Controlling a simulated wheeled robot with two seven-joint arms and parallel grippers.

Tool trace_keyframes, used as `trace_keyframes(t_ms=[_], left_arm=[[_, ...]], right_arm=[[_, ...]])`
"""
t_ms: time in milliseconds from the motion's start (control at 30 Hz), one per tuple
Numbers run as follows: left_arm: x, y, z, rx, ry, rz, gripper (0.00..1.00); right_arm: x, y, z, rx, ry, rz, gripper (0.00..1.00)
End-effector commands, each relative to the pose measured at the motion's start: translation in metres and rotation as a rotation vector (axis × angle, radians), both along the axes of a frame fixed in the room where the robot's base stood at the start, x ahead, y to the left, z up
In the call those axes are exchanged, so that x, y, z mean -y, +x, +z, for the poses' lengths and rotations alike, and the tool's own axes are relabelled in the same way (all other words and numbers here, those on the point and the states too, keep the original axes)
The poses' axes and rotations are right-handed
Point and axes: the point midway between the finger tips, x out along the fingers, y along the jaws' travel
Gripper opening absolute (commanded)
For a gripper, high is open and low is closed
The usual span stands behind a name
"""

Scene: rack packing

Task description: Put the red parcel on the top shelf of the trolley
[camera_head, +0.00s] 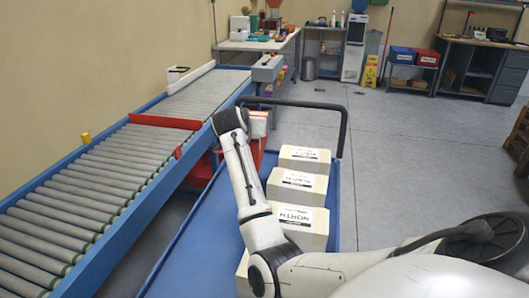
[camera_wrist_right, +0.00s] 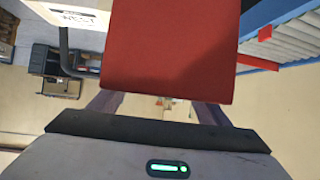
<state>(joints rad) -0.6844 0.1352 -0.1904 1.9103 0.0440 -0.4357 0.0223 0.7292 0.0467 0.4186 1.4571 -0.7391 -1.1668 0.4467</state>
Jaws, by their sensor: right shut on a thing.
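The red parcel (camera_wrist_right: 170,50) fills the top middle of the right wrist view. My right gripper (camera_wrist_right: 157,103) is shut on it, with a finger showing at each side below its near edge. In the head view, my right arm reaches over the blue trolley (camera_head: 205,235) and hides the fingers and most of the parcel. Red shows on both sides of the forearm, but I cannot clearly tell which parts are parcel. Whether the parcel touches the shelf is hidden. My left gripper is out of view.
White boxes (camera_head: 304,153) stand in a row along the trolley's right side. A WEST box (camera_wrist_right: 78,20) is near the parcel in the wrist view. A roller conveyor (camera_head: 85,190) with a red bar (camera_head: 150,121) runs along the left. The trolley's left part looks bare.

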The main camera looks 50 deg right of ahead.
Motion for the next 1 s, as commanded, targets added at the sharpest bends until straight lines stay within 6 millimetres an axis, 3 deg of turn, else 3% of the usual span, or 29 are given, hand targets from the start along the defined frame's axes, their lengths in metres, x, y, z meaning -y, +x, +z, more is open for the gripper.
trace_keyframes(t_ms=[100,233,600,833,1000], left_arm=[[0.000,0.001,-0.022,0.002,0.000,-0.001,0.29],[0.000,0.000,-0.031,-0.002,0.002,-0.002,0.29],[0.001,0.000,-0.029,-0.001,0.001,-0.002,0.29],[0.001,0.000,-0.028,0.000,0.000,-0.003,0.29],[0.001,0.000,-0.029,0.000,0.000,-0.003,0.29]], right_arm=[[-0.005,0.005,-0.024,0.001,-0.006,-0.066,0.32],[-0.006,0.006,-0.036,0.002,-0.013,-0.097,0.32],[-0.006,0.005,-0.091,-0.002,-0.017,-0.105,0.32],[-0.006,0.005,-0.108,-0.001,-0.018,-0.105,0.32],[-0.005,0.005,-0.133,-0.003,-0.018,-0.106,0.32]])
